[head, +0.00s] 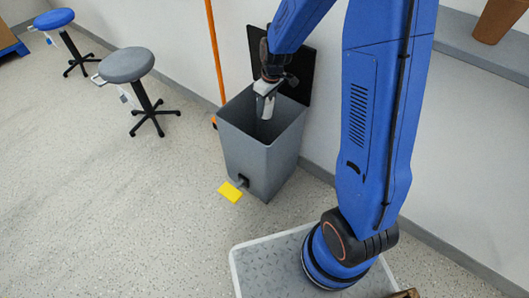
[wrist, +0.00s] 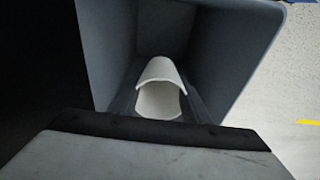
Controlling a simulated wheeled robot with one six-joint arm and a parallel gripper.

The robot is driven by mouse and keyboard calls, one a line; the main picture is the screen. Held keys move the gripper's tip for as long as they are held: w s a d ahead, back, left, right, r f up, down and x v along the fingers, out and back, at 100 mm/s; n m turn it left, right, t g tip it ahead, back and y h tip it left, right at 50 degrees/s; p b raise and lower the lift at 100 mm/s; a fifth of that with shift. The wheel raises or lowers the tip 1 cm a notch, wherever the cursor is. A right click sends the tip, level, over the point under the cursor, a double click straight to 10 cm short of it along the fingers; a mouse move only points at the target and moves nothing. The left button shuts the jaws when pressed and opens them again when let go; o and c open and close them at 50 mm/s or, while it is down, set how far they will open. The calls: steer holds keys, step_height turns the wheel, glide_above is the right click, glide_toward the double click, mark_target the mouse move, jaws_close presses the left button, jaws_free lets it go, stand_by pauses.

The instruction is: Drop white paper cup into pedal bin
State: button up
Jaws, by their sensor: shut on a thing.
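The grey pedal bin (head: 258,160) stands on the floor against the wall. Its black lid (head: 298,62) is up, and its yellow pedal (head: 230,191) is at the front. My gripper (head: 266,100) points down into the bin's open mouth. It is shut on the white paper cup (wrist: 160,92), which shows between the dark fingers in the wrist view. In the head view the cup (head: 267,108) shows as a pale shape at or just below rim level. The bin's inner walls (wrist: 225,50) surround it in the wrist view. The bin floor is hidden.
An orange pole (head: 215,50) leans by the wall just left of the bin. A grey stool (head: 127,65) and a blue stool (head: 54,19) stand farther left.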

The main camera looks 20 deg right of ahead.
steer(key=o, duration=1.1)
steer(key=shift+r, duration=0.1)
steer(key=r, duration=0.5)
steer(key=s+d+r, duration=0.1)
steer(key=r, duration=0.5)
steer(key=s+r, duration=0.1)
steer(key=r, duration=0.5)
steer(key=shift+d, duration=0.25)
steer(key=shift+s, duration=0.1)
